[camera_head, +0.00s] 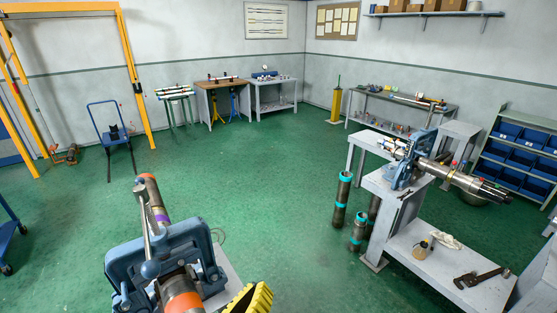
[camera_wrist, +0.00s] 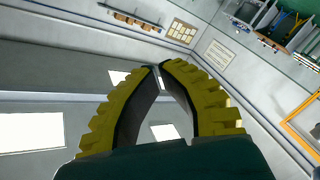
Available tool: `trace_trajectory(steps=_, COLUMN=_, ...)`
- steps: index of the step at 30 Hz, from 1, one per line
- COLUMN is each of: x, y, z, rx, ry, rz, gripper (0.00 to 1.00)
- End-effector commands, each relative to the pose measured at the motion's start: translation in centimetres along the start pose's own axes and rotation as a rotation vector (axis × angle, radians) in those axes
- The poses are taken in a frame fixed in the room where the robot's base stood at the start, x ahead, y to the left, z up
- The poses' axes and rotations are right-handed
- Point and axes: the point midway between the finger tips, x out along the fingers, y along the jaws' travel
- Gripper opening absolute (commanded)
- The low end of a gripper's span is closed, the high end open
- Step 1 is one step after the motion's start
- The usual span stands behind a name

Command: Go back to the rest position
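My gripper (camera_wrist: 161,69) has yellow ridged fingers with dark inner faces. In the wrist view the fingertips come together, with nothing seen held between them. In the head view a yellow ridged part of my gripper (camera_head: 250,299) shows at the bottom edge, just right of the near blue vise (camera_head: 150,262). The near vise is around a pipe with an orange band (camera_head: 184,302). The pipe's far end, with purple and orange bands (camera_head: 153,198), sticks out beyond the vise. I cannot tell from these views whether the gripper touches anything.
A second blue vise (camera_head: 404,170) with a pipe assembly (camera_head: 462,181) stands on a grey bench (camera_head: 392,200) at right. Several dark pipes with teal bands (camera_head: 341,200) stand beside it. Blue bins (camera_head: 515,155) line the right wall. The green floor (camera_head: 250,170) in the middle is clear.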

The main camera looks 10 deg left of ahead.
Motion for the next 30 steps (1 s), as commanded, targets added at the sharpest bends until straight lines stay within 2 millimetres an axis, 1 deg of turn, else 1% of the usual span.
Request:
trace_trajectory(steps=1, x=1.3, y=6.4, z=-2.3, rx=0.075, ry=-0.020, rz=0.036, gripper=0.00)
trace_trajectory(steps=2, x=1.9, y=9.0, z=-2.7, rx=0.119, ry=-0.027, rz=0.049, gripper=0.00)
trace_trajectory(steps=3, x=2.6, y=12.5, z=-3.3, rx=0.177, ry=-0.032, rz=0.069, gripper=0.00)
trace_trajectory(steps=5, x=3.3, y=17.8, z=-4.2, rx=0.265, ry=-0.028, rz=0.095, gripper=0.00)
trace_trajectory(steps=6, x=3.6, y=21.4, z=-4.9, rx=0.325, ry=-0.018, rz=0.112, gripper=0.00)
trace_trajectory(steps=8, x=3.6, y=26.6, z=-6.1, rx=0.414, ry=0.011, rz=0.133, gripper=0.00)
trace_trajectory(steps=9, x=3.4, y=29.9, z=-7.0, rx=0.472, ry=0.039, rz=0.142, gripper=0.00)
trace_trajectory(steps=11, x=2.6, y=34.7, z=-8.8, rx=0.556, ry=0.101, rz=0.146, gripper=0.00)
trace_trajectory(steps=12, x=1.8, y=37.5, z=-10.1, rx=0.609, ry=0.156, rz=0.140, gripper=0.00)
trace_trajectory(steps=13, x=1.1, y=39.0, z=-11.2, rx=0.647, ry=0.203, rz=0.124, gripper=0.00)
trace_trajectory(steps=14, x=0.1, y=40.1, z=-12.4, rx=0.683, ry=0.259, rz=0.098, gripper=0.00)
trace_trajectory(steps=15, x=-1.0, y=39.8, z=-13.7, rx=0.722, ry=0.334, rz=0.041, gripper=0.00)
trace_trajectory(steps=16, x=-1.8, y=39.2, z=-14.5, rx=0.743, ry=0.380, rz=-0.004, gripper=0.00)
trace_trajectory(steps=18, x=-3.2, y=38.5, z=-16.2, rx=0.772, ry=0.452, rz=-0.082, gripper=0.00)
trace_trajectory(steps=19, x=-3.5, y=38.3, z=-16.7, rx=0.778, ry=0.470, rz=-0.106, gripper=0.00)
trace_trajectory(steps=22, x=-3.5, y=37.5, z=-17.4, rx=0.780, ry=0.488, rz=-0.149, gripper=0.00)
trace_trajectory(steps=30, x=-3.5, y=37.5, z=-17.4, rx=0.773, ry=0.485, rz=-0.144, gripper=0.00)
